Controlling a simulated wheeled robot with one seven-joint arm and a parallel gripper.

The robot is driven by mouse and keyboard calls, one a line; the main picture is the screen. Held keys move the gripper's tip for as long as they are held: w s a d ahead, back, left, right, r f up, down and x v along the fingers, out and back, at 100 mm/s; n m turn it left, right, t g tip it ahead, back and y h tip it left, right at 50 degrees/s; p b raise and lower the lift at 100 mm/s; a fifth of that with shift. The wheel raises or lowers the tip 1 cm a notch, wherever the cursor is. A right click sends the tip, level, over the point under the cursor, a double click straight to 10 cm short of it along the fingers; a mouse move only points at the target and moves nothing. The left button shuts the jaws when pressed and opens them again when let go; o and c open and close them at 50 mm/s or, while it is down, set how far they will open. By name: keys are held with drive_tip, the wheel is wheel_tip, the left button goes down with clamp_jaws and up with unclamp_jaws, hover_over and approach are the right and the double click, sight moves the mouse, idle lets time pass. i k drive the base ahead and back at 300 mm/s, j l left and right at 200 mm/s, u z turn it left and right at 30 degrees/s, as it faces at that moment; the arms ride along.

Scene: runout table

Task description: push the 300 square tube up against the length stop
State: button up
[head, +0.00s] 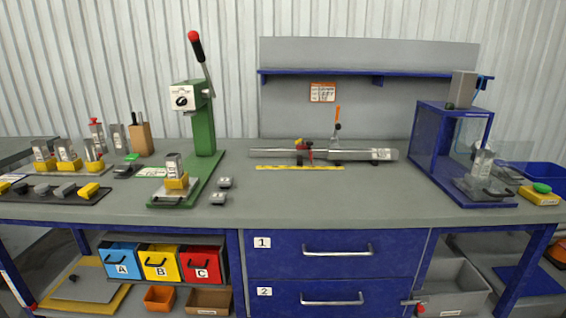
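A long silver square tube (352,154) lies level across the back middle of the workbench, with a pale label (381,154) near its right end. Whether it is one piece or tube and rail together I cannot tell. A small red and yellow fitting (303,146) sits at its middle, and an upright lever with an orange handle (337,115) stands just behind it. Which part is the length stop is too small to tell, as is any gap to the tube. My gripper is not in view.
A yellow rule strip (300,168) lies in front of the tube on the grey bench (330,195), with clear bench before it. A green lever press (204,125) stands to the left. A blue-framed clear enclosure (450,150) stands to the right. A blue shelf (360,73) hangs above.

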sight(333, 153)
drive_tip(key=i, duration=1.45)
